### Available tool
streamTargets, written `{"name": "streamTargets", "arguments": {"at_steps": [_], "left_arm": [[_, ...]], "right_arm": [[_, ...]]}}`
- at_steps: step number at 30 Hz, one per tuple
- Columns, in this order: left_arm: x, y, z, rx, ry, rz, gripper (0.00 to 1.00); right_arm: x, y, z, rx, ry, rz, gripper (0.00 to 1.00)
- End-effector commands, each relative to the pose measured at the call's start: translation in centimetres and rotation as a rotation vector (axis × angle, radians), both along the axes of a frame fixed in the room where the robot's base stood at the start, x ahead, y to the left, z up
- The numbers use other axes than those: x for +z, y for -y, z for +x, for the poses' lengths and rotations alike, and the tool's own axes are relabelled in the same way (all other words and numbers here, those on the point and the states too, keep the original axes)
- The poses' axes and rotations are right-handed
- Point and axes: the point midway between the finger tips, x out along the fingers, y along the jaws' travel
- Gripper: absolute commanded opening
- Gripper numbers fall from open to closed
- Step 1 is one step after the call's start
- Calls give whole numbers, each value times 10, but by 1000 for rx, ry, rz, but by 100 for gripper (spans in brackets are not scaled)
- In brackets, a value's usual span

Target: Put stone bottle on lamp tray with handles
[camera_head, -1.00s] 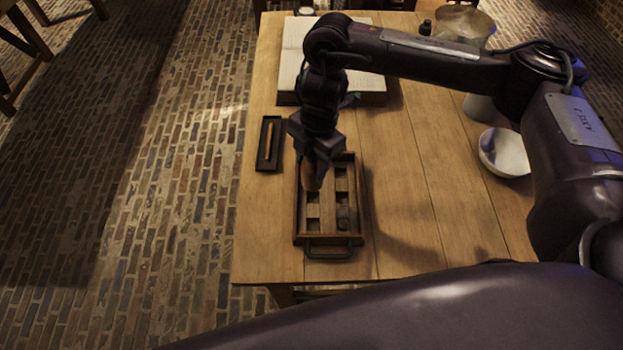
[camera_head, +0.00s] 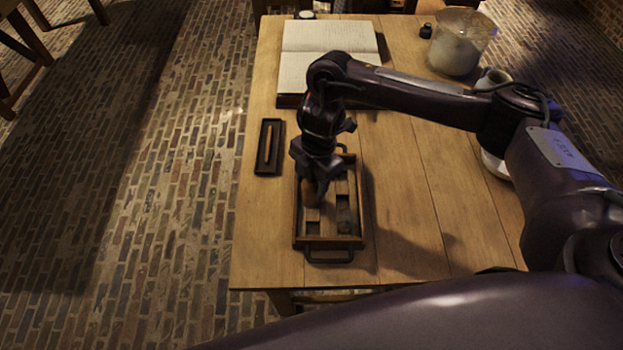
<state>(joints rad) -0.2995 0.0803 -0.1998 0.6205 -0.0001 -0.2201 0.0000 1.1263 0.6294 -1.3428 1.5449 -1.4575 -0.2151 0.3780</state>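The lamp tray (camera_head: 328,243) is a dark wooden tray with square compartments and a dark handle at its near end. It lies in the middle of the table. My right gripper (camera_head: 317,188) points down over the tray's left side. It is shut on a small brown bottle (camera_head: 309,195), which I take to be the stone bottle. The bottle is roughly upright at the left column of compartments. I cannot tell whether it touches the tray floor, and the fingers hide part of it. My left gripper is not in view.
A small dark tray with a stick (camera_head: 267,158) lies left of the lamp tray. An open book (camera_head: 300,65) lies behind. A large jar (camera_head: 455,50), a small dark bottle (camera_head: 426,30) and a white bowl (camera_head: 494,166), partly hidden by my arm, are at the right. The table's front right is clear.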

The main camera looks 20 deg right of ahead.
Motion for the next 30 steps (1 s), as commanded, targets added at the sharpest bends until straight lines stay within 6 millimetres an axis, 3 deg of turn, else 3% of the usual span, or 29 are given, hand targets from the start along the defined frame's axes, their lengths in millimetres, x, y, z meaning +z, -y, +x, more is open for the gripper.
{"name": "streamTargets", "arguments": {"at_steps": [4, 14, 30], "left_arm": [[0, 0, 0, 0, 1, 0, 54], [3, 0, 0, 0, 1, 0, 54], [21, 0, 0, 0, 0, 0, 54]], "right_arm": [[0, 0, 0, 0, 0, 0, 67], [6, 0, 0, 1, 1, 1, 67], [102, 13, 8, 1, 5, -2, 67]]}}
